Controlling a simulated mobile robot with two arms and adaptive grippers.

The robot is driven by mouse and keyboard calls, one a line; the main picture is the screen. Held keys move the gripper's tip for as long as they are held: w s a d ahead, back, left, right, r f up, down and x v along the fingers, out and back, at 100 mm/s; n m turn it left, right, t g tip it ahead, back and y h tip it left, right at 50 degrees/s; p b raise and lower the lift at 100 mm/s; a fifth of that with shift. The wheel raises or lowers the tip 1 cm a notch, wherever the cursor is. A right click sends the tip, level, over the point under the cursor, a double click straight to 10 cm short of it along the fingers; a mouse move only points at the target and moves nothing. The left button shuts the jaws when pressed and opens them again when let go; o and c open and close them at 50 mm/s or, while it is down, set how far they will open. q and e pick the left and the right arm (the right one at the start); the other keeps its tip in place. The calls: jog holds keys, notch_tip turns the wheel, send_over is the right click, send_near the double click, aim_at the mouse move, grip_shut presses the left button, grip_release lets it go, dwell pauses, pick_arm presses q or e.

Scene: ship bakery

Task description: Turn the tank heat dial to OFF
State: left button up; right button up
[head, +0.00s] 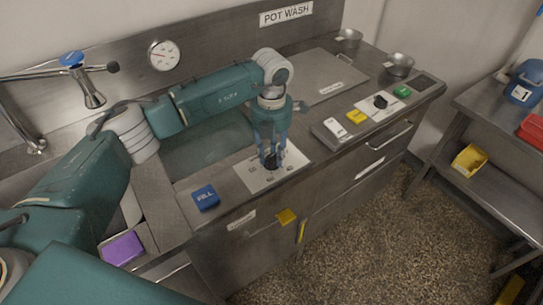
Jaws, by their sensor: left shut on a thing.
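The tank heat dial (270,163) is a small dark knob on a white marked plate (256,182) on the steel counter. My left gripper (271,160) reaches down over it from above, its fingers shut on the dial. The fingers hide most of the dial, so I cannot tell where its pointer stands. Only part of the plate's printing shows, too small to read surely. My right gripper is not in the head view.
A blue FILL button (205,197) lies left of the plate. A second dark dial (380,101) on a white plate stands further right, by white, yellow and green pieces. A covered sink lid (328,75) and metal bowls (399,64) are behind. A tap (88,85) is at the left.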

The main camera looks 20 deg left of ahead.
aim_at(272, 157)
pick_arm(q)
jog(key=shift+o, duration=0.3)
jog(key=shift+n, duration=0.6)
jog(key=o, duration=1.1)
jog(key=shift+r, duration=0.2)
notch_tip(272, 157, up, 12)
jog(key=shift+f, duration=0.15)
jog(key=shift+s+f, duration=0.1)
